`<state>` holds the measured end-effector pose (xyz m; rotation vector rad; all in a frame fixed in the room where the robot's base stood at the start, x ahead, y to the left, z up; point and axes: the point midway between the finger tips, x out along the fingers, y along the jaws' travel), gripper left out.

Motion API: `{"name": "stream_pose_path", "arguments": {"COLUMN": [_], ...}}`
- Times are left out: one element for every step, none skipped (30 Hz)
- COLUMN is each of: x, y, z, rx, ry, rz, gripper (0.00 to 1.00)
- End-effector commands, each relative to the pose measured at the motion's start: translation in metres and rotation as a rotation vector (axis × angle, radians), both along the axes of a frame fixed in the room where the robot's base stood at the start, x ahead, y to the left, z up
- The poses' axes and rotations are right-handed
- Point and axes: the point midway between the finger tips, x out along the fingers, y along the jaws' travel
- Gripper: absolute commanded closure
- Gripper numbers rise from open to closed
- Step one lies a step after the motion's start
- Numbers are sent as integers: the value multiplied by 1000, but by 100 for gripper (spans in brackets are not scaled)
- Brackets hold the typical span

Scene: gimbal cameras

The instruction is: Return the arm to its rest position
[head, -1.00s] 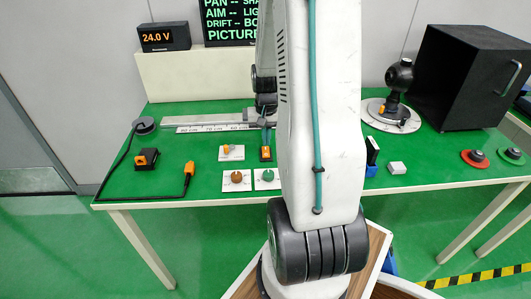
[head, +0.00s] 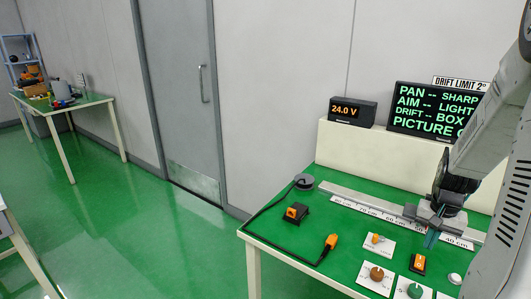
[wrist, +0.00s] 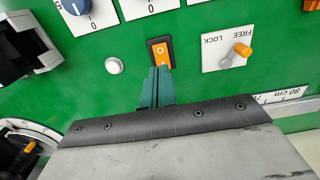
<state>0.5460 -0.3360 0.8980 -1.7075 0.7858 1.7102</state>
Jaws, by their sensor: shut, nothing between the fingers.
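My gripper (head: 432,239) hangs over the green bench at the right of the head view, its teal fingers pointing down. In the wrist view my gripper (wrist: 158,72) shows its fingers together with nothing between them. Their tips appear just beside the orange rocker switch (wrist: 160,52); whether they touch it I cannot tell. The switch also shows in the head view (head: 417,263), below and left of the fingers. My arm runs up along the right edge of the head view, partly out of frame.
A voltage display (head: 353,111) and text screen (head: 437,112) stand behind. Floor at left is clear.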

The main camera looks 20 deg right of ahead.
Motion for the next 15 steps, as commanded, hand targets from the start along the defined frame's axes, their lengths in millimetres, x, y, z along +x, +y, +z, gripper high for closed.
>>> {"name": "stream_pose_path", "arguments": {"x": [-2, -3, -8, -14, -20, -28, -30, -32, -34, -36, -37, -39, -41, -43, -46], "y": [1, 3, 8, 13, 20, 30, 39, 47, 60, 70, 80, 93, 104, 115, 129], "z": [0, 0, -1, -2, -2, 6, 13, 21, 31, 39, 48, 59, 67, 76, 87], "rx": [7, 15, 35, 54, 74, 92, 101, 106, 113, 116, 117, 119, 118, 116, 113], "ry": [7, 15, 35, 54, 74, 94, 102, 109, 118, 123, 126, 130, 133, 133, 134], "rz": [2, 5, 9, 12, 17, 29, 45, 62, 88, 108, 131, 162, 186, 213, 249], "gripper": [100, 100, 100, 100, 100, 100, 100, 100, 100, 100, 100, 100, 100, 100, 100]}}
